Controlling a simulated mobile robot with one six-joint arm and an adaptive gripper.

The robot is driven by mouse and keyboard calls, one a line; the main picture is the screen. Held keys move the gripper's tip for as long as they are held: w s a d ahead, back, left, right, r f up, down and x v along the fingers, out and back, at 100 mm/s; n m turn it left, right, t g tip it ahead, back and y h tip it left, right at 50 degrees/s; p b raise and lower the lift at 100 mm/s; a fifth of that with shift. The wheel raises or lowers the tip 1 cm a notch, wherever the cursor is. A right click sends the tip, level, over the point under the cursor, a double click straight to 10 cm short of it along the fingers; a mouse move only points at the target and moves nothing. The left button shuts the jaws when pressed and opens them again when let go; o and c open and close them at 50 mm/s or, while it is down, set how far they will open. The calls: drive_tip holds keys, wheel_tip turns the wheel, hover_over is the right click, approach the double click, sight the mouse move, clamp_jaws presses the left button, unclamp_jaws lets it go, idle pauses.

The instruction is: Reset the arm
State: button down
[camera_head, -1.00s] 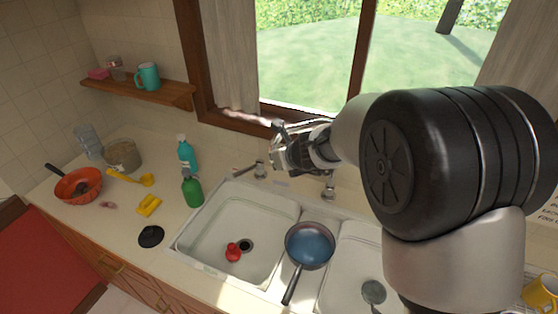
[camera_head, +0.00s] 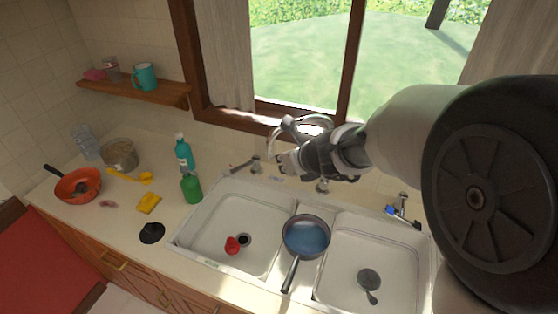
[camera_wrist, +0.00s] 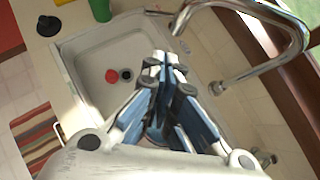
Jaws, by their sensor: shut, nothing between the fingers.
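My gripper (camera_head: 284,163) is above the back edge of the sink in the head view, in front of the window. In the wrist view my gripper (camera_wrist: 165,58) points over the left basin, with its fingertips together and nothing between them. My arm reaches in from the right side of the head view and hides part of the counter there.
A double sink (camera_head: 225,215) holds a red object (camera_head: 232,245) in its left basin. A blue pan (camera_head: 306,236) rests on the divider. A curved faucet (camera_wrist: 290,45) stands close beside my gripper. Green (camera_head: 191,188) and teal (camera_head: 184,152) bottles stand left of the sink.

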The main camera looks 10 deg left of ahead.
drive_tip(key=s+d+r+n+g+b, duration=0.1)
drive_tip(key=s+d+n+b, duration=0.25)
drive_tip(key=s+n, duration=0.45)
drive_tip(key=s+d+r+n+g+b, duration=0.1)
drive_tip(key=s+d+n+b, duration=0.3)
drive_tip(key=s+n, duration=0.45)
drive_tip(key=s+d+f+n+h+b, duration=0.2)
drive_tip(key=s+d+f+n+h, duration=0.1)
drive_tip(key=s+d+n, duration=0.3)
drive_tip(key=s+d+f+n+h+b, duration=0.1)
drive_tip(key=s+d+f+n+h, duration=0.2)
drive_tip(key=s+d, duration=0.6)
drive_tip(key=f+n, duration=0.1)
drive_tip(key=n, duration=0.1)
drive_tip(key=shift+d+n+g+b, duration=0.3)
drive_tip(key=shift+n+g+b, duration=0.05)
drive_tip(key=shift+g, duration=0.05)
